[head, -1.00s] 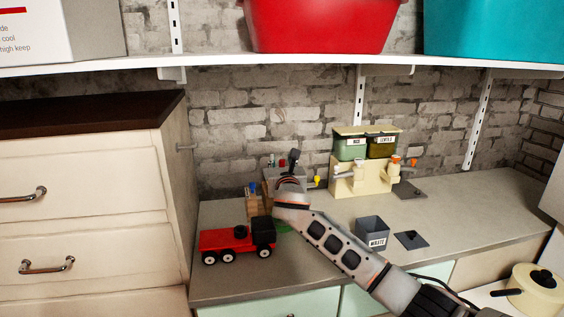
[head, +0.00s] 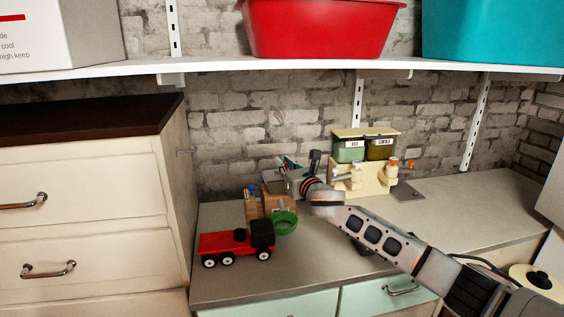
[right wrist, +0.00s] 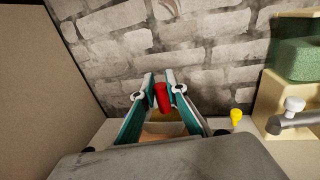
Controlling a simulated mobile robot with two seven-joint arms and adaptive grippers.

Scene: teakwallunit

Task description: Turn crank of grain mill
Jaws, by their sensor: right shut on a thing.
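The grain mill (head: 254,208) is a brown wooden body on the counter by the wall, with a green bowl (head: 285,223) at its front. In the head view my right gripper (head: 289,163) is above and behind the mill, and its wrist hides part of it. In the right wrist view a red upright handle (right wrist: 162,97), seemingly the crank's grip, stands between the teal fingers of my right gripper (right wrist: 163,88), which is shut on it. The rest of the crank is mostly hidden. My left gripper is not in view.
A red toy truck (head: 238,243) stands in front of the mill. A cream dispenser with green bins (head: 350,177) is to the right by the wall. A shelf (head: 290,69) with a red tub (head: 318,28) hangs above. My arm crosses the counter's right half.

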